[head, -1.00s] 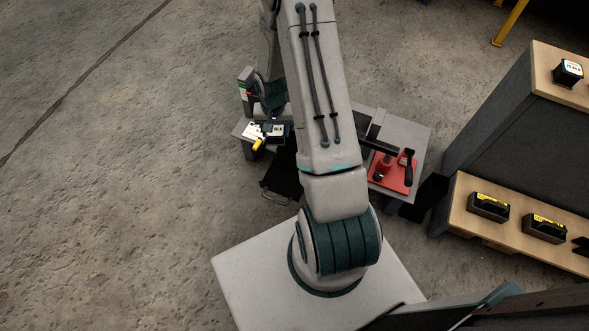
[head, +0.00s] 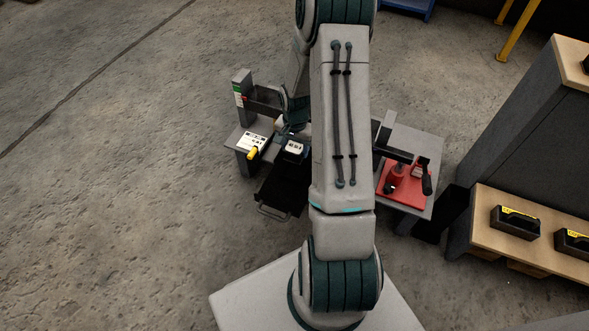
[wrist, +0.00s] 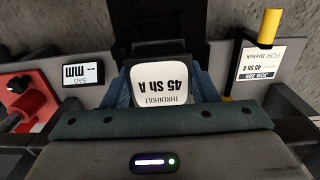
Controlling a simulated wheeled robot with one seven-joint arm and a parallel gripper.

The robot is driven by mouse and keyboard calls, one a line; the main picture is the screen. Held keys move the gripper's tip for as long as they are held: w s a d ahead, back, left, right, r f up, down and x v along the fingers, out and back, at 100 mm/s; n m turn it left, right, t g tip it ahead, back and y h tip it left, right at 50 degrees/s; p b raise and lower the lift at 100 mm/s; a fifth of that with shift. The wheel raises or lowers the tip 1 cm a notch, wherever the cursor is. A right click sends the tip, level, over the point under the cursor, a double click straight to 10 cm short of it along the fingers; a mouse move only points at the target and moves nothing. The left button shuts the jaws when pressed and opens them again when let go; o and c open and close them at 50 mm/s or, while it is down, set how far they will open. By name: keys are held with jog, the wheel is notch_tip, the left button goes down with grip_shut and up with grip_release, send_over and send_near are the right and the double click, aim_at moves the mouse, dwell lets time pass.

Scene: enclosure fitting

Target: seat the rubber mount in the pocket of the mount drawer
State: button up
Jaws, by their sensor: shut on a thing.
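The rubber mount is a dark block with a white top label reading "45 Sh A" (wrist: 162,84); its label also shows in the head view (head: 294,147). My gripper (wrist: 166,92) is shut on it, with a blue finger on each side. The mount drawer (head: 281,191) is black and pulled out toward the front of the bench, with a handle at its near end. The mount is over or at the drawer's inner end. The drawer's dark surface shows beyond the mount in the wrist view (wrist: 160,45). The pocket is hidden, and I cannot tell the mount's height above it.
A job card (head: 252,141) with a yellow cylinder (head: 252,154) is left of the drawer. A red fixture with a black lever (head: 404,186) stands on the bench's right. A small "SAG mm" display (wrist: 82,74) is beside the drawer. Shelves with black boxes (head: 515,222) stand at right.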

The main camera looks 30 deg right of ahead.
notch_tip(320, 180, down, 8)
jog(key=b, duration=0.3)
jog(key=shift+r, duration=0.1)
jog(key=shift+f+b, duration=0.4)
jog(key=shift+f, duration=0.2)
jog(key=o, duration=1.3)
jog(key=shift+o, duration=0.2)
